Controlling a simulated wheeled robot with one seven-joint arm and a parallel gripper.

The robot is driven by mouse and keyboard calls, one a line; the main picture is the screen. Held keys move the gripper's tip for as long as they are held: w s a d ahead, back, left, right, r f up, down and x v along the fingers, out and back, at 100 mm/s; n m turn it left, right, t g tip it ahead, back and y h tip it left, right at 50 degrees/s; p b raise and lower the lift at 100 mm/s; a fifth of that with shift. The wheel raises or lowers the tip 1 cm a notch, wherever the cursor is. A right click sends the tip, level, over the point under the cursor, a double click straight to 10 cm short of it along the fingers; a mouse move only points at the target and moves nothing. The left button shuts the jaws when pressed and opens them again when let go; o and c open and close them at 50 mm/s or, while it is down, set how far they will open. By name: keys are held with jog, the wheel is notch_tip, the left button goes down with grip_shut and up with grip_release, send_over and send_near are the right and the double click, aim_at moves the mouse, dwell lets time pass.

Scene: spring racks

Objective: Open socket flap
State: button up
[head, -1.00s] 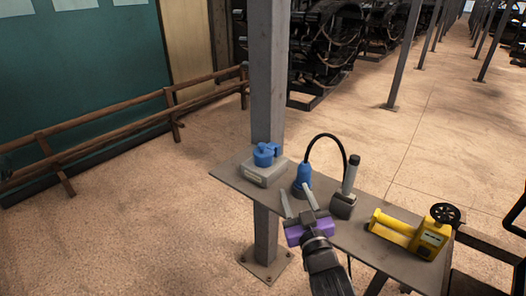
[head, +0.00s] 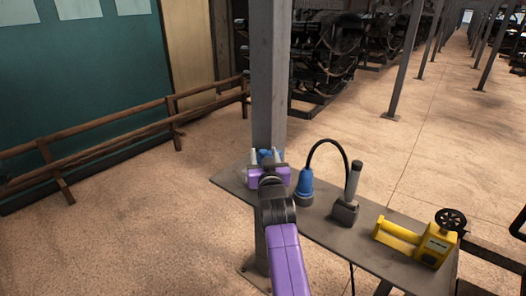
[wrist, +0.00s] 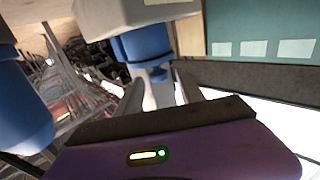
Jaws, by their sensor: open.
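The socket is a light grey box with a blue flap (head: 265,153) on it, at the left end of the grey shelf. My gripper (head: 266,160) is in front of it and hides most of the box in the head view. In the wrist view the grey socket box (wrist: 130,14) is at the top, with the blue flap (wrist: 146,44) below it. My gripper's two fingers (wrist: 158,88) are apart, with the flap's small blue tab near or between their tips. I cannot tell whether they touch it. Nothing is held.
A blue plug (head: 305,187) with a black cable stands just right of my gripper, also close at left in the wrist view (wrist: 18,112). Beside it is a dark grey device (head: 345,211), then a yellow tool (head: 420,241). A steel post (head: 269,80) rises behind the socket.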

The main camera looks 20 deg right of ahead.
jog(key=shift+w+d, duration=0.2)
jog(key=shift+w, duration=1)
grip_shut()
dwell(0.6)
